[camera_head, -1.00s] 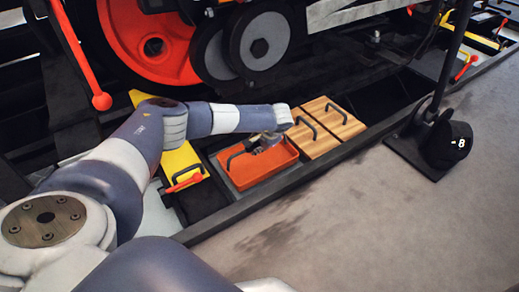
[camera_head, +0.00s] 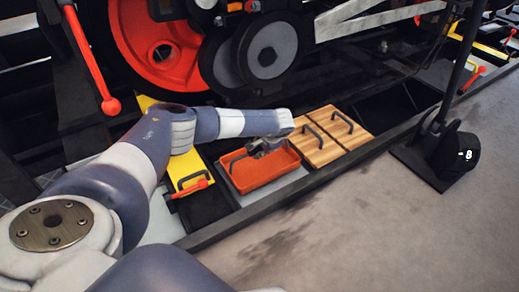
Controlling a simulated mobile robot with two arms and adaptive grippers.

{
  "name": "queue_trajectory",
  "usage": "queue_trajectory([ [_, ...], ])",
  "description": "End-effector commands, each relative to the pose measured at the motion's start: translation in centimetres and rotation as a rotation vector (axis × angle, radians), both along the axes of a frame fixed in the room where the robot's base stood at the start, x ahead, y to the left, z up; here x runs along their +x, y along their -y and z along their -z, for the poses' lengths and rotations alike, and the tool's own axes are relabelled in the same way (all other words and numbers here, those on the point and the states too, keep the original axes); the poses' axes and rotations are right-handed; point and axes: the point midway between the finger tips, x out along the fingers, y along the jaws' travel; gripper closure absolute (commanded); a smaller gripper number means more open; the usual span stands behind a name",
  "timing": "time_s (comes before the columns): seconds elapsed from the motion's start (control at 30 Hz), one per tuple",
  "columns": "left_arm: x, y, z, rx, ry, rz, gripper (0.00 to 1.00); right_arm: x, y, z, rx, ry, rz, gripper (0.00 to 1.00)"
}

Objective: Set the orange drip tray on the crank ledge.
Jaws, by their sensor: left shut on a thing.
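The orange drip tray (camera_head: 262,172) is a shallow open tray left of the wooden lids, with a dark handle (camera_head: 238,160) at its left side. My left gripper (camera_head: 262,147) reaches in from above and is shut on the tray at its far side. The exact grip is small and partly hidden by the gripper. The tray seems slightly raised, with a pale grey surface (camera_head: 290,183) showing beyond its near edge. I cannot tell for sure which surface is the crank ledge. My right gripper is not in view.
Two wooden lids (camera_head: 318,150) with black handles lie right of the tray. A yellow plate (camera_head: 184,166) with a red lever (camera_head: 190,189) is on its left. Red and grey wheels (camera_head: 262,50) stand behind. A black post base (camera_head: 425,160) stands right. Grey floor lies in front.

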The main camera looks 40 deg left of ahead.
Motion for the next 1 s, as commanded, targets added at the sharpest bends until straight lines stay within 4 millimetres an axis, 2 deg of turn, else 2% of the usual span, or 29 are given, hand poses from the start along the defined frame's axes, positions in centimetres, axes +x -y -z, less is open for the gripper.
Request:
queue_trajectory([
  [0.73,0.10,0.02,0.42,0.000,0.003,0.001,1.00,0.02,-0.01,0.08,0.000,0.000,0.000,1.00],
  [0.77,0.10,0.02,0.35,0.000,0.004,0.000,0.75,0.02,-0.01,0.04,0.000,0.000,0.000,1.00],
  [0.83,0.09,0.02,0.34,0.000,0.004,0.000,0.59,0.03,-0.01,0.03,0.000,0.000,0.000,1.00],
  [1.0,0.06,0.01,0.38,-0.001,0.002,0.000,0.58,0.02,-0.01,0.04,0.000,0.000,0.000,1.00],
])
